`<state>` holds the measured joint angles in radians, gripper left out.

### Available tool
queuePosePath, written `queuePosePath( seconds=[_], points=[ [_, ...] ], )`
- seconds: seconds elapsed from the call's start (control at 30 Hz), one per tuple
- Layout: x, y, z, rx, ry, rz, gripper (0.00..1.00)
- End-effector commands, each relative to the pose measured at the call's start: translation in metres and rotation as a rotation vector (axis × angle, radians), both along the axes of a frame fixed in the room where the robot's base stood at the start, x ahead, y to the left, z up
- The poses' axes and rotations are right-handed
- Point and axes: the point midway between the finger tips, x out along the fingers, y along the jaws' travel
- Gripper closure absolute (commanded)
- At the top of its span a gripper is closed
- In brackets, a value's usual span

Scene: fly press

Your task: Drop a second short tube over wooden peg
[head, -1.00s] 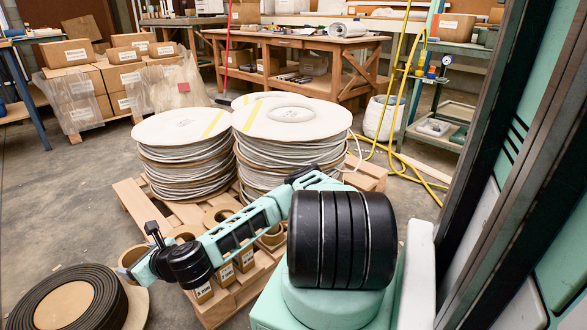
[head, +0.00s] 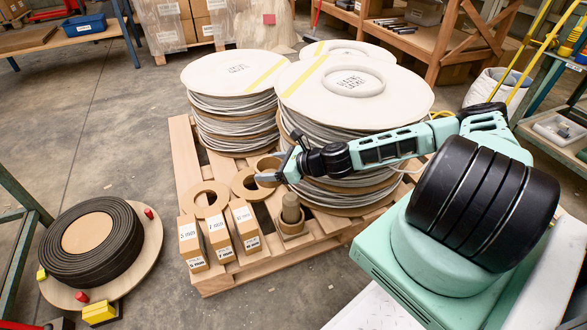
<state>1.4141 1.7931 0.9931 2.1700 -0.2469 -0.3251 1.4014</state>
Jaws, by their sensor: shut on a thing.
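My gripper (head: 266,178) is behind and left of the peg, above the pallet.
Three labelled wooden blocks (head: 218,236) stand left of the peg. A black coil (head: 95,245) lies on a round board on the floor at left.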

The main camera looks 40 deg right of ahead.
Motion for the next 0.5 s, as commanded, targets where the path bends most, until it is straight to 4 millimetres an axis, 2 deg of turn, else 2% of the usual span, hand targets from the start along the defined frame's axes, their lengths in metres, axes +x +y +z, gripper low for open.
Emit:
queuePosePath(
  seconds=[0.1, 0.3, 0.5],
  points=[
    [-0.018, -0.016, -0.002, -0.001, 0.002, 0.119, 0.51],
    [-0.046, -0.031, -0.007, 0.001, 0.002, 0.262, 0.51],
    [-0.055, -0.035, -0.011, 0.002, 0.0, 0.308, 0.51]
  ],
)
